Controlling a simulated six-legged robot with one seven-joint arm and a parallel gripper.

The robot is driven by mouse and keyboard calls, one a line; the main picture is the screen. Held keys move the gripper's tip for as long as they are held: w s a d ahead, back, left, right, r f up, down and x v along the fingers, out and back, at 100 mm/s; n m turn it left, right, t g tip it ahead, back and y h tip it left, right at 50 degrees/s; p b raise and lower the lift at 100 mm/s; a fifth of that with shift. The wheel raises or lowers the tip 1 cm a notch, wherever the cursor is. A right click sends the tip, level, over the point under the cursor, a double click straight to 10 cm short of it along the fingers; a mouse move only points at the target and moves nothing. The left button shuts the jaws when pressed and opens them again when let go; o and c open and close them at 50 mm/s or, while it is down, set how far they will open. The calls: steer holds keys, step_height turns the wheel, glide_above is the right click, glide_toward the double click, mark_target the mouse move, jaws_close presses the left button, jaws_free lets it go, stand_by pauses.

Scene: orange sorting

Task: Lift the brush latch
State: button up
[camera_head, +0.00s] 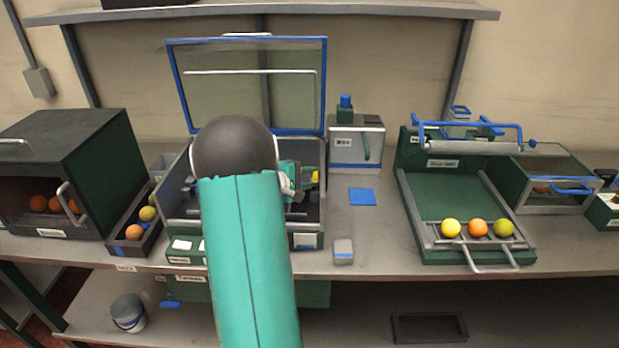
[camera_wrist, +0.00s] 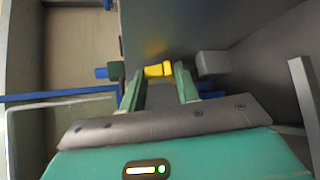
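A small yellow piece (camera_wrist: 157,70), which looks like the brush latch, lies just ahead of my fingertips in the wrist view. A dark green block and blue knob adjoin its left side, and a grey block (camera_wrist: 214,64) is to its right. My gripper (camera_wrist: 160,75) has its two green fingers apart, with the yellow piece between or just beyond the tips; contact cannot be told. In the head view, my gripper (camera_head: 300,180) is inside the right part of the open grey box (camera_head: 310,222), beside the yellow piece (camera_head: 316,176). My arm hides much of the box.
The box's blue-framed glass lid (camera_head: 300,90) stands open behind. A green cabinet (camera_head: 85,150) with oranges is left, with a fruit bin (camera_head: 125,222) beside it. A green roller tray (camera_head: 440,205) holding three fruits is right.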

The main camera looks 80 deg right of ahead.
jaws_close()
steer(key=shift+r, duration=0.1)
